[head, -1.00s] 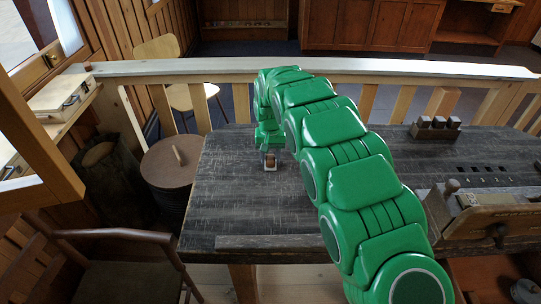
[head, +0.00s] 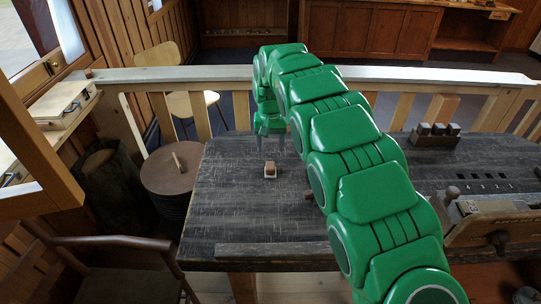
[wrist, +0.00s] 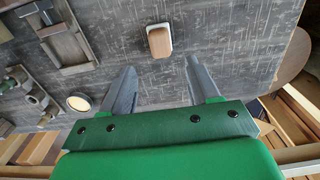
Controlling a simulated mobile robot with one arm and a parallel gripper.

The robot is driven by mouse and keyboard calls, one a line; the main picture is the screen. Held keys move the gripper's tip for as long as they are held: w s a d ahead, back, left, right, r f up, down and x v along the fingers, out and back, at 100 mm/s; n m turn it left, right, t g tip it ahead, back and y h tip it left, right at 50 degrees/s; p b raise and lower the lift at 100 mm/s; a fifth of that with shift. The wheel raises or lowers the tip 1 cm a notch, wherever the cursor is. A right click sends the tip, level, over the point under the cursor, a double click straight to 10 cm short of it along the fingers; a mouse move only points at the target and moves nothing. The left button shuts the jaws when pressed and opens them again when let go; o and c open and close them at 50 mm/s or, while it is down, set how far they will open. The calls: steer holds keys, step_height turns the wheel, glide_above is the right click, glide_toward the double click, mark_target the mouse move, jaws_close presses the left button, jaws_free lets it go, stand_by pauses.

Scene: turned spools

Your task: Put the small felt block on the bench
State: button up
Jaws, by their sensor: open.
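The small felt block (head: 270,170) has a brown top and a pale, whitish base. It rests on the dark, scratched bench top (head: 225,205), near the bench's left part. My gripper (head: 269,148) is open and empty, above the bench and a little behind the block in the head view. In the wrist view the block (wrist: 159,41) lies beyond the two grey fingertips (wrist: 160,65), roughly centred between them and not touched by either.
A holder with several dark blocks (head: 435,134) stands at the bench's back right. A vise-like wooden fixture (head: 490,220) sits at the right. A round-topped stool (head: 168,170) stands left of the bench. A wooden railing (head: 170,76) runs behind. The bench around the block is clear.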

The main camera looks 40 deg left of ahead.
steer(key=shift+r, duration=1.8)
